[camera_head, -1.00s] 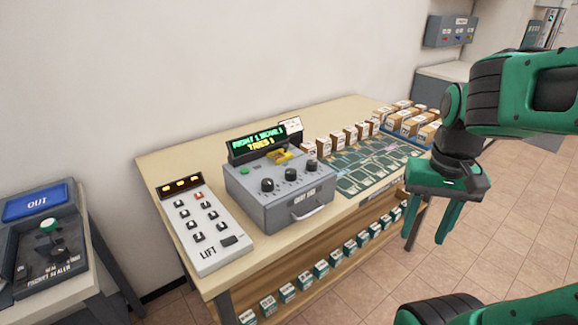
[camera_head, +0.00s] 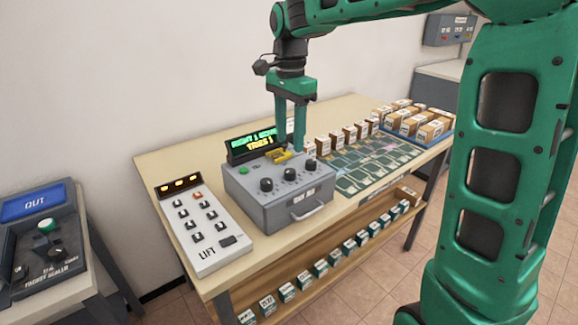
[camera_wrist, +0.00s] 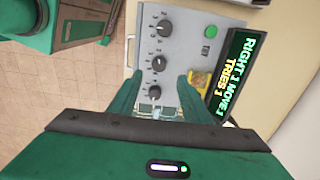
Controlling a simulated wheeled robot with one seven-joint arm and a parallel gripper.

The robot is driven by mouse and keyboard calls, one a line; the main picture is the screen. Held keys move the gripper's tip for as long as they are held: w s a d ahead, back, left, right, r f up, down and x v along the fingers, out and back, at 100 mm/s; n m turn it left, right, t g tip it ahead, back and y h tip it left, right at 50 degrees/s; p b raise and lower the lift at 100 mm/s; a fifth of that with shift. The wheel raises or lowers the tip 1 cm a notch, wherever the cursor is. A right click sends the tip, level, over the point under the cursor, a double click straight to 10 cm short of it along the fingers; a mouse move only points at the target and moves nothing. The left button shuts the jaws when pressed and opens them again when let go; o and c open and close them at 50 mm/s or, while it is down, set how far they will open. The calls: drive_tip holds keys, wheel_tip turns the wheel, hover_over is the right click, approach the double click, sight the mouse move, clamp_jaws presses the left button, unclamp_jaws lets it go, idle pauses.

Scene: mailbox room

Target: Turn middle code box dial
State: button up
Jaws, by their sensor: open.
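The grey code box (camera_head: 285,200) sits on the table with three black dials in a row on its top. The middle dial (camera_head: 289,174) lies between a left dial (camera_head: 266,185) and a right dial (camera_head: 310,164). In the wrist view the middle dial (camera_wrist: 159,63) shows beyond my fingertips, and the right dial (camera_wrist: 154,91) appears between the fingers. My gripper (camera_head: 290,146) is open and empty, pointing down above the back right of the box. It also shows in the wrist view (camera_wrist: 158,82). No dial is gripped.
A lit display (camera_head: 254,143) stands at the box's back edge, beside a yellow part (camera_head: 278,155) and a green button (camera_head: 243,170). The LIFT keypad (camera_head: 199,222) is left of the box. Small cartons (camera_head: 336,140) line the table at right.

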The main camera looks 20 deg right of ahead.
sight(290, 170)
wheel_tip(290, 170, down, 9)
drive_tip(key=shift+f, duration=0.1)
idle(0.3)
drive_tip(key=c, duration=1)
